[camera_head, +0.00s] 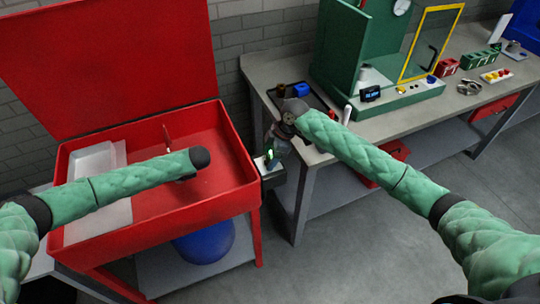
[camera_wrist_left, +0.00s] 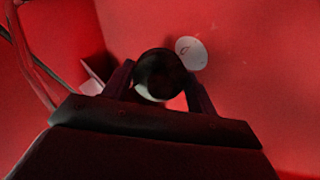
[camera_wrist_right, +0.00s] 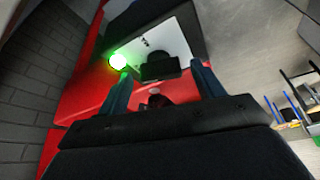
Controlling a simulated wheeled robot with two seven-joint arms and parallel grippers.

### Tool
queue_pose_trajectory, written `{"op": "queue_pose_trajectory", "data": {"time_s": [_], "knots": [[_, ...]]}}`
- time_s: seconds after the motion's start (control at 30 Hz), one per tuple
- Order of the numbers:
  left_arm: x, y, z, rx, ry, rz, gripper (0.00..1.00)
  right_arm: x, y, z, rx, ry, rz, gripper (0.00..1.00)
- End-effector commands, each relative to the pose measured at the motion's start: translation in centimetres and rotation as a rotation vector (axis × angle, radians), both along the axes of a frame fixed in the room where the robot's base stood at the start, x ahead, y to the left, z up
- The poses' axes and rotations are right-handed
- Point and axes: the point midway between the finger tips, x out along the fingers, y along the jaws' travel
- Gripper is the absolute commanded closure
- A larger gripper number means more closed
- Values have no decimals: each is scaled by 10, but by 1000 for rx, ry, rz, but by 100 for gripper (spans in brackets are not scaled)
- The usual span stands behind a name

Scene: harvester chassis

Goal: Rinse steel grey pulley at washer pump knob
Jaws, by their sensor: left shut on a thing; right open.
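The pulley (camera_wrist_left: 160,72) shows in the left wrist view as a dark round piece with a paler lower edge. My left gripper (camera_wrist_left: 158,84) is shut on it inside the red washer basin (camera_head: 226,140). In the head view my left arm hides the pulley. The washer pump knob (camera_wrist_right: 160,68) is a black knob on a white panel beside a lit green lamp (camera_wrist_right: 118,61). My right gripper (camera_wrist_right: 163,82) is open, with its fingers apart on either side of the knob; whether they touch it I cannot tell. In the head view it hangs over the pump box (camera_head: 270,176).
The washer's red lid (camera_head: 110,60) stands raised at the back. A grey tray (camera_head: 98,215) lies in the basin's left part. A pale disc (camera_wrist_left: 191,52) lies on the red basin surface. The grey workbench (camera_head: 395,125) at right holds a green machine (camera_head: 345,45).

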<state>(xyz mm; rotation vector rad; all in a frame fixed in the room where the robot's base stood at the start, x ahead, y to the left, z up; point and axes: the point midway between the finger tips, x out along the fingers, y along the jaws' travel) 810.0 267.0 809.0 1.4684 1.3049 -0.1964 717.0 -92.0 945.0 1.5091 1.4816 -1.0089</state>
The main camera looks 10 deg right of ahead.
Motion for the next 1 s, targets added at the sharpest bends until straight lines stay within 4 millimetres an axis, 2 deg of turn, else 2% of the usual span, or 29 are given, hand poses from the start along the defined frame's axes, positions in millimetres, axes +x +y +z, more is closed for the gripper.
{"op": "queue_pose_trajectory", "data": {"time_s": [0.17,0.4,0.6,0.8,1.0], "knots": [[0,0,1,0,-1,0,79,1,-9,21,-1,-3,0,33],[0,0,1,0,-1,0,79,1,-26,63,0,-2,-1,33],[0,0,1,0,-1,0,79,1,-38,91,0,-2,-1,33],[1,0,1,0,-1,0,79,0,-44,105,-1,0,0,33],[1,0,1,0,-1,0,79,1,-45,107,-1,0,0,33]]}}
